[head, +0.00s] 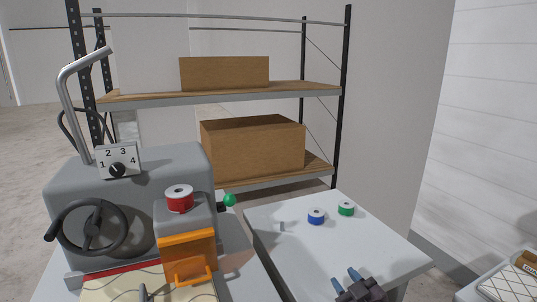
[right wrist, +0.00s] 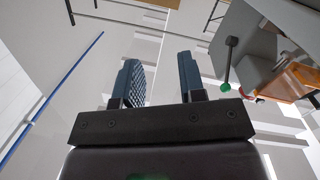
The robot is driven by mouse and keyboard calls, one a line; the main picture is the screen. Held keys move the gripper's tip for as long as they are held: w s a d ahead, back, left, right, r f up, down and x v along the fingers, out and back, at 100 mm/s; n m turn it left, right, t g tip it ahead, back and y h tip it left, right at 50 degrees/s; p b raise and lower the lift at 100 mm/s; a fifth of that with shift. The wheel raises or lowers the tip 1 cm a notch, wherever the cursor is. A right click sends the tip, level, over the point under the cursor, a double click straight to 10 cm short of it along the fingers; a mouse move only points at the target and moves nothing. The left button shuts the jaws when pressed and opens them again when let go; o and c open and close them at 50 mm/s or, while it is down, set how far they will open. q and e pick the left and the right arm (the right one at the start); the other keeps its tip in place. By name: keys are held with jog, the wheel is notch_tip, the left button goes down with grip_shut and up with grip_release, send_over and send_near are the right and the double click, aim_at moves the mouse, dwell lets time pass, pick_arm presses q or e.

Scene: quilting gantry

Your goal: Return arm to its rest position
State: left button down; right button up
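My right gripper (head: 346,279) is low in the head view, over the front part of the white table (head: 390,250). Its two blue-grey fingers stand apart with nothing between them. The right wrist view also shows this gripper (right wrist: 157,75) open and empty, with the white surfaces of the room beyond. I do not see my left gripper in either view.
A grey machine (head: 130,190) with a black handwheel (head: 92,228), a red spool (head: 179,198) and an orange flap (head: 188,250) stands left. Blue (head: 316,216) and green (head: 346,208) spools are on the table. Behind is a shelf rack (head: 220,93) with boxes.

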jog(key=s+d+f+m+g+h, duration=0.1)
jog(key=s+d+f+m, duration=0.1)
jog(key=s+f, duration=0.4)
jog(key=s+d+f+m+g+h, duration=0.2)
jog(key=s+d+f, duration=0.2)
jog(key=s+f, duration=0.3)
jog(key=s+d+f+m+g+h, duration=0.2)
jog(key=s+f, duration=0.4)
jog(key=s, duration=0.7)
jog(key=shift+d+f+m, duration=0.15)
jog(key=shift+d+m, duration=0.15)
jog(key=shift+d, duration=0.5)
